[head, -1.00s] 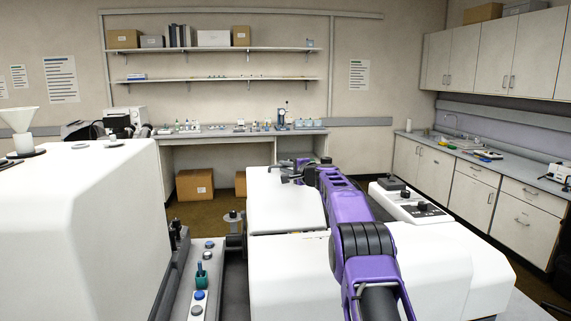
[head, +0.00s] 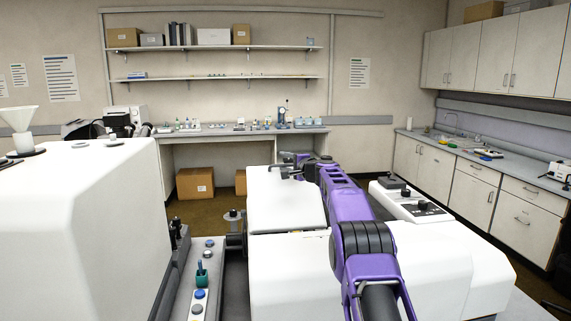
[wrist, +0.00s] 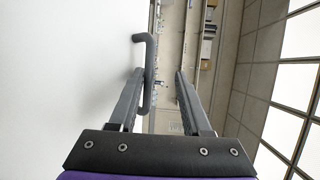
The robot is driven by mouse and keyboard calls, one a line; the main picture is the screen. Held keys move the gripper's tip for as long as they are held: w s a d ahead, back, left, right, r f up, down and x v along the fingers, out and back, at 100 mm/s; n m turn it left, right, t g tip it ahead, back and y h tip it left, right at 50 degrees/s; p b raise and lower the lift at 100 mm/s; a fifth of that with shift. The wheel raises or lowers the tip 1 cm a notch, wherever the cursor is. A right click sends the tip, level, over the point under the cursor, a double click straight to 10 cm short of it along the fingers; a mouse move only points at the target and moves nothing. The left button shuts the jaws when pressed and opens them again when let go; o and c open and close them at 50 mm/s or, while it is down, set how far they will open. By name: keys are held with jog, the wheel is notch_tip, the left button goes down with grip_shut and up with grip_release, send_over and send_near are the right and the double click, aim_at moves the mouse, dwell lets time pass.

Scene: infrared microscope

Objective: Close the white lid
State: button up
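The white lid (head: 283,205) is on the white microscope body in the middle of the head view. In the wrist view the white surface (wrist: 60,70) fills the left side, with a dark bent handle (wrist: 149,75) standing out from its edge. My gripper (wrist: 158,80) is open, its two grey fingers spread wide. The handle is close beside the left finger and partly overlaps it; I cannot tell whether they touch. In the head view my purple arm reaches forward, and my gripper (head: 293,168) is small and dark at the lid's far right edge.
A large white instrument housing (head: 85,215) stands at the left. A grey strip with knobs and a teal holder (head: 202,275) lies beside it. A white control box with black knobs (head: 408,203) is right of my arm. Open floor lies beyond, before the back bench.

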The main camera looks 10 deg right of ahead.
jog(key=shift+s+a+f, duration=0.1)
dwell(0.4)
jog(key=shift+s+d+b, duration=0.25)
jog(key=shift+s+b, duration=0.15)
jog(key=shift+b, duration=0.4)
jog(key=b+v, duration=0.7)
jog(key=v, duration=0.9)
jog(key=shift+d+r, duration=0.15)
jog(key=shift+r, duration=0.1)
jog(key=shift+s, duration=0.15)
